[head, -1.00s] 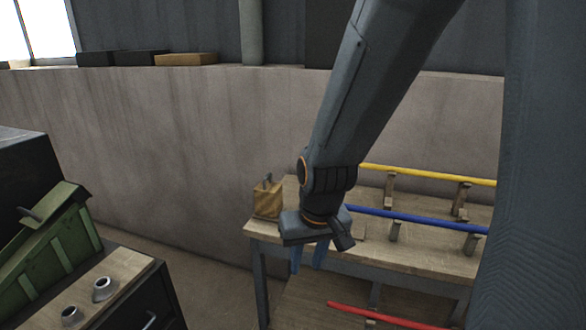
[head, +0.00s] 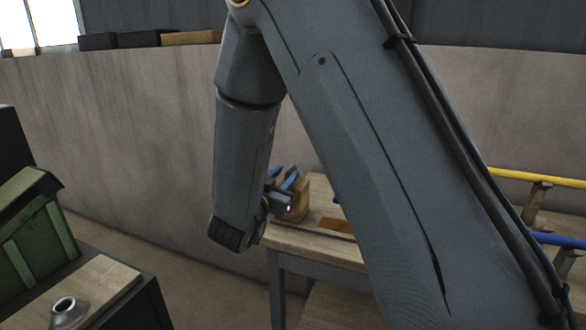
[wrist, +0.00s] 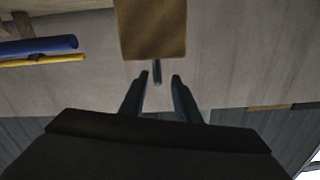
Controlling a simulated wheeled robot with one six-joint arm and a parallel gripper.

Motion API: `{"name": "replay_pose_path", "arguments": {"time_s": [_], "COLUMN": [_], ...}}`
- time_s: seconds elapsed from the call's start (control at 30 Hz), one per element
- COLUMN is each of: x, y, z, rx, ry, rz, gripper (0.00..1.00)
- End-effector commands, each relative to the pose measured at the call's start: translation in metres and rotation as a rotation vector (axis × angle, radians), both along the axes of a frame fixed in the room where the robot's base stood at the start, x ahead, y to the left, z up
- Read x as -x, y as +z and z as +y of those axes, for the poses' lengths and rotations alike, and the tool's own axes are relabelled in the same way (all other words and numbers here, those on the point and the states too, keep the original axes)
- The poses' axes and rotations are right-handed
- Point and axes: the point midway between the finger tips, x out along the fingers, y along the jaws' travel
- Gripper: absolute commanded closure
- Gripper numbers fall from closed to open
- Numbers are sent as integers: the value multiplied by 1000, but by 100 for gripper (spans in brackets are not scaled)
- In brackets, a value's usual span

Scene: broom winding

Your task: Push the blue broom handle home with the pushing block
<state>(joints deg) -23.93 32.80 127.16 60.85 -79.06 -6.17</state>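The pushing block (head: 298,204), a wooden block, stands on the left end of the workbench (head: 315,243). In the wrist view the block (wrist: 151,28) is at top centre, with a thin dark peg (wrist: 157,72) sticking out of it. My gripper (head: 281,176) is level with the block in the head view. In the wrist view my gripper (wrist: 160,76) is open, the peg's end showing between its blue fingertips; contact cannot be told. The blue broom handle (head: 561,240) lies at the right, partly behind my arm; its end (wrist: 45,46) shows in the wrist view.
A yellow handle (head: 540,178) lies on wooden supports (head: 534,204) behind the blue one. A dark cabinet (head: 125,306) with a metal collar (head: 68,311) and a green crate (head: 30,238) stands at the left. Floor shows between cabinet and workbench.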

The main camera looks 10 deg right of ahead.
Motion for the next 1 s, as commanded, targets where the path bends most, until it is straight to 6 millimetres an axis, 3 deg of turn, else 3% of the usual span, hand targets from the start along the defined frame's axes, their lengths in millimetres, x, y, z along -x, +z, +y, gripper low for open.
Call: {"name": "replay_pose_path", "arguments": {"time_s": [0.17,0.6,0.97,1.0], "x": [-9,-57,-62,-62], "y": [2,2,1,1], "z": [-13,-48,-49,-49], "rx": [9,8,8,8], "ry": [-23,-20,-15,-15], "rz": [-14,-12,-12,-12], "gripper": [71,71,71,74]}}
